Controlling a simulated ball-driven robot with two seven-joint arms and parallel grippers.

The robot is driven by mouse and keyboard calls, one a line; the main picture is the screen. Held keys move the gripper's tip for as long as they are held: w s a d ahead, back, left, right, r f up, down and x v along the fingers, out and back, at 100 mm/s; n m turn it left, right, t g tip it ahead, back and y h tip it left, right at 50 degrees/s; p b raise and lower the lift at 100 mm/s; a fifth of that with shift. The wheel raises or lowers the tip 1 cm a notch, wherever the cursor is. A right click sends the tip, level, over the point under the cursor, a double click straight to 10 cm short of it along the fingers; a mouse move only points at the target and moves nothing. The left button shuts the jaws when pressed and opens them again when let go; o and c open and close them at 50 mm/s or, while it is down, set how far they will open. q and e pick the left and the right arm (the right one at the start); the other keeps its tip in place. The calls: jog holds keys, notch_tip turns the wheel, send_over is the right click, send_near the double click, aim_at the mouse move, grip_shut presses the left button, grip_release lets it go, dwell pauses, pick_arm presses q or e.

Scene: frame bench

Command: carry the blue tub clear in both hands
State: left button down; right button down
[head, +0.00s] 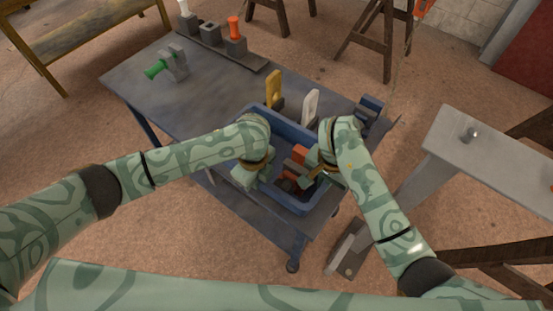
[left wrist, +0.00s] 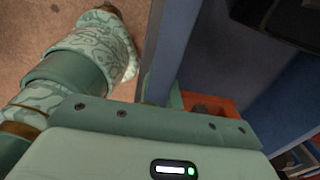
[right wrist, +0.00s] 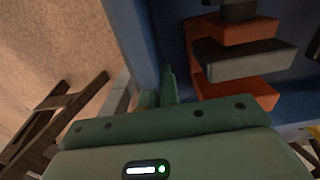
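The blue tub (head: 284,124) is at the near right part of the grey-blue table, with orange and dark blocks inside. Whether it rests on the table cannot be told. My left gripper (head: 246,180) is at its left wall. In the left wrist view, its fingers (left wrist: 162,96) sit on either side of the tub wall (left wrist: 180,45) and appear shut on it. My right gripper (head: 318,174) is at the right wall. In the right wrist view, its fingers (right wrist: 158,95) appear shut on the tub wall (right wrist: 135,40). The arms hide part of the tub.
Behind the tub stand a yellow piece (head: 273,88) and a white piece (head: 310,105). A dark blue item (head: 369,110) is at the table's right corner. A green-handled clamp (head: 168,66) is at the far left. A grey bench (head: 490,155) stands to the right. The table's left middle (head: 185,105) is clear.

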pick_arm(q)
jog(key=shift+r, duration=0.15)
pick_arm(e)
jog(key=shift+r, duration=0.15)
